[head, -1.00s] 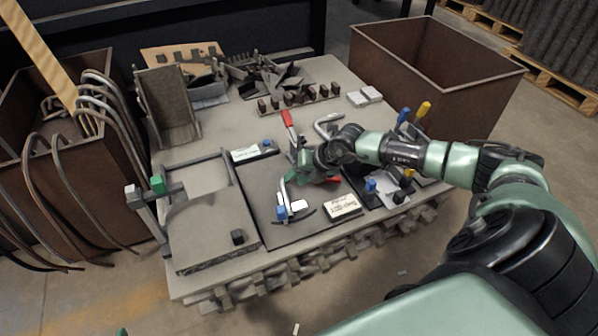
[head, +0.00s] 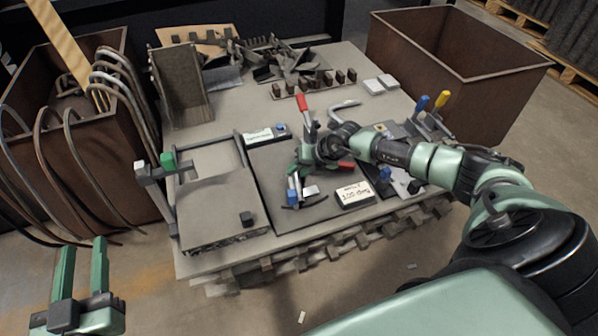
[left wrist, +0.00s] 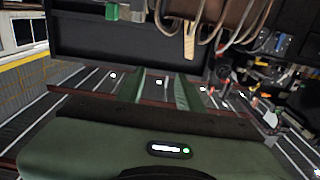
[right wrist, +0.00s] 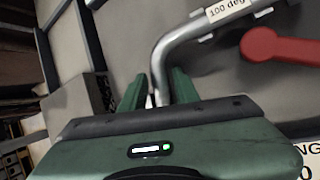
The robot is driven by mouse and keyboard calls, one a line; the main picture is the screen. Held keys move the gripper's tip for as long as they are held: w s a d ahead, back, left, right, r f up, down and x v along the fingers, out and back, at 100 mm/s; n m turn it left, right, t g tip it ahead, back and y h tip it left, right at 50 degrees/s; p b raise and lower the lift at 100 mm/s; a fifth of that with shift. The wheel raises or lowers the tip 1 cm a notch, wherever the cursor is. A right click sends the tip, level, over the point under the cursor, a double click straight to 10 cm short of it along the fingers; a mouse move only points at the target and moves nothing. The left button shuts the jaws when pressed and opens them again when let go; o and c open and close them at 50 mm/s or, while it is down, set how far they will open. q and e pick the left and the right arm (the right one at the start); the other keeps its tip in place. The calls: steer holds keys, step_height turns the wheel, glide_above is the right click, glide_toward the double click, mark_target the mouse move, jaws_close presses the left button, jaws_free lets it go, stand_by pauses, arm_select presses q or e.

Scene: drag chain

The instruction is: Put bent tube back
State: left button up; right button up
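The bent tube (right wrist: 175,42) is a grey metal tube in the right wrist view. It runs up from between the fingers, then bends right toward a "100 deg" label (right wrist: 226,10). My right gripper (right wrist: 158,88) has its fingers drawn in around the tube's near end and looks shut on it. In the head view this gripper (head: 297,172) is low over the dark mat (head: 270,165), where the arm hides much of the tube. My left gripper (head: 82,250) is open and empty, off the table's left front side; its fingers also show in the left wrist view (left wrist: 160,88).
A red handle (right wrist: 285,46) lies close beside the tube. A "100 deg" sign (head: 354,193) is at the mat's front. Another bent grey tube (head: 345,106) lies behind the right gripper. Curved tubes hang on the brown bin (head: 90,160) at left; another bin (head: 480,75) stands right.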

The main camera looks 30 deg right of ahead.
stand_by(0.3)
jaws_close()
steer(key=shift+w, duration=0.1)
